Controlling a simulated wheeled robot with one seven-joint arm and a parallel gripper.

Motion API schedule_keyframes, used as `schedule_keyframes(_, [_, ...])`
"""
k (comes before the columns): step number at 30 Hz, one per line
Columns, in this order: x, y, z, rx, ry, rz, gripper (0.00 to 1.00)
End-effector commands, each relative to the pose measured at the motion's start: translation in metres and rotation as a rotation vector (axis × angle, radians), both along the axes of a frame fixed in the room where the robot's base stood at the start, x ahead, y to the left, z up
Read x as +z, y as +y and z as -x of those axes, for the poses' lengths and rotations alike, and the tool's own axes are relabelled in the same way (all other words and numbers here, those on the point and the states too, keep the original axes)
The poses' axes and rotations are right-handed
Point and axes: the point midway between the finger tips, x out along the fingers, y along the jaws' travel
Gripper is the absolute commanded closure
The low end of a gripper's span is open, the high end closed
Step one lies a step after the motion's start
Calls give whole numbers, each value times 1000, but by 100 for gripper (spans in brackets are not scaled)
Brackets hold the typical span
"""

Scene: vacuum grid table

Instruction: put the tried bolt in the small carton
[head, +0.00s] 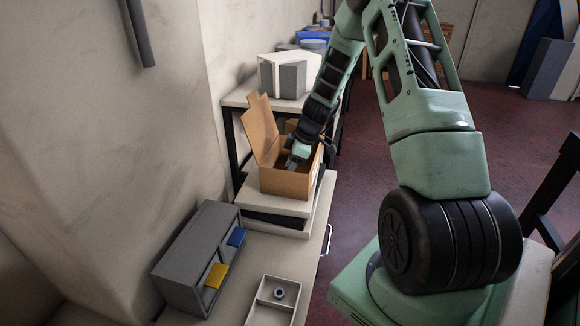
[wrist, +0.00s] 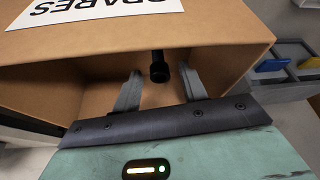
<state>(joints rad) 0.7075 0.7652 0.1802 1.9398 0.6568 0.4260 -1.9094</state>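The small brown carton (head: 286,185) stands with its flap up on a pale platform in the head view. In the wrist view the carton (wrist: 235,35) fills most of the picture, with a label reading SPARES. My gripper (head: 293,164) reaches down into the carton's opening. In the wrist view my gripper (wrist: 161,88) has its two fingers spread wide apart. A dark bolt (wrist: 159,71) shows between and beyond the fingertips, inside the carton, with a visible gap on both sides. Whether it touches the carton's floor I cannot tell. The bolt is hidden in the head view.
A grey bin unit (head: 190,262) with a yellow and a blue piece stands on the bench at left. A pale divided tray (head: 261,312) holds a round dark part (head: 280,293). Grey and white boxes (head: 291,79) stand behind the carton. The wall is close on the left.

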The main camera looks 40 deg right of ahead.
Motion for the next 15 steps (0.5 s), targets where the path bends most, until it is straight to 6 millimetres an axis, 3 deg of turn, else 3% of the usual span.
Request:
schedule_keyframes(8, [8,-2,1,-1,-2,2,57])
schedule_keyframes(15, [51,-15,14,-3,-4,5,57])
